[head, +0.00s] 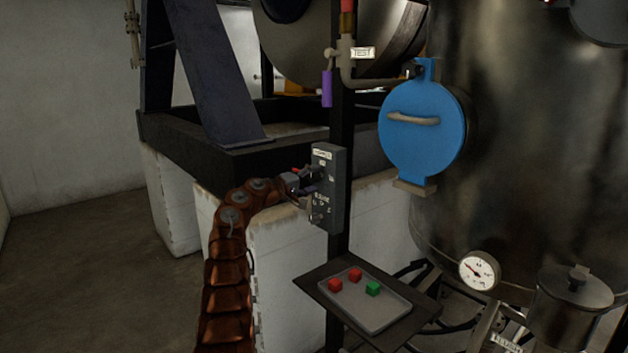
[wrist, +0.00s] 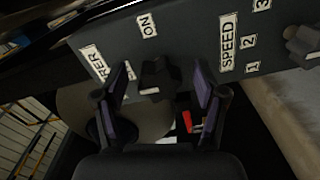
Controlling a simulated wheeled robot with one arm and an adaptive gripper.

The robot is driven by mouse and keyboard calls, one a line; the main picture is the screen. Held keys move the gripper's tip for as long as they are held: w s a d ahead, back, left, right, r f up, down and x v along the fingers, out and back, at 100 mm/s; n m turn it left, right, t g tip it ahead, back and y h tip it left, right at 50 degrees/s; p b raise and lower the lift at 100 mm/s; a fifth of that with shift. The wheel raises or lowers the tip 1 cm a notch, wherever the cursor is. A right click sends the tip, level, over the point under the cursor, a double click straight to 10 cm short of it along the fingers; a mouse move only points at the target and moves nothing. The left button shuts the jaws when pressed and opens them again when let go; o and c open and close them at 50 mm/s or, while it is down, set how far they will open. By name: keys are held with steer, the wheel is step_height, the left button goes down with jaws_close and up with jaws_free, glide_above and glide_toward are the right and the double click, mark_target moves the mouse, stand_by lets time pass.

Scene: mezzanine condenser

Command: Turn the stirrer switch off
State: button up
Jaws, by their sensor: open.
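The grey control box (head: 336,190) is fixed to a dark post in the head view. In the wrist view its face (wrist: 190,40) carries a partly hidden STIRRER label, an ON label and a SPEED label with numbers. The black stirrer switch knob (wrist: 160,72) sits between my open fingers, with visible space on both sides. I cannot tell which position it points to. My gripper (wrist: 164,88) is open and empty at the box; in the head view my gripper (head: 303,184) reaches it from the left.
The speed knob (wrist: 302,42) is right of the switch in the wrist view. Below the box, a shelf (head: 318,287) bears a grey tray (head: 372,318) with red and green cubes. A large metal vessel (head: 520,130) with a blue hatch (head: 420,145) stands right. Floor is clear at left.

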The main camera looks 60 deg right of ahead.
steer(key=v, duration=1.1)
steer(key=shift+a, duration=0.2)
steer(key=shift+r, duration=0.1)
steer(key=shift+w, duration=0.1)
